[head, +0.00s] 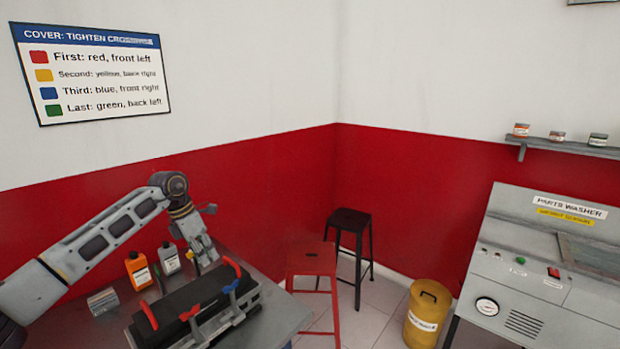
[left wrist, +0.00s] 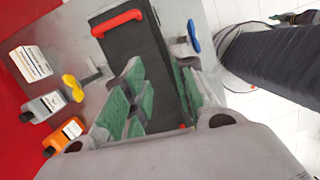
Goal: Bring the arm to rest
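My left gripper (head: 207,262) hangs at the end of my left arm, pointing down over the far side of the engine trainer's black cover (head: 185,301). In the left wrist view its green-padded fingers (left wrist: 155,98) stand apart, with black cover seen between them and nothing held. The cover carries a red bar handle (left wrist: 118,22). A blue wing bolt (left wrist: 193,36) and a yellow wing bolt (left wrist: 73,87) sit at its sides. In the head view a red wing bolt (head: 190,313) is at the near side. My right gripper is out of view.
A red stool (head: 311,263), a dark stool (head: 349,220), a yellow bin (head: 427,312) and a parts washer (head: 530,270) stand to the right.

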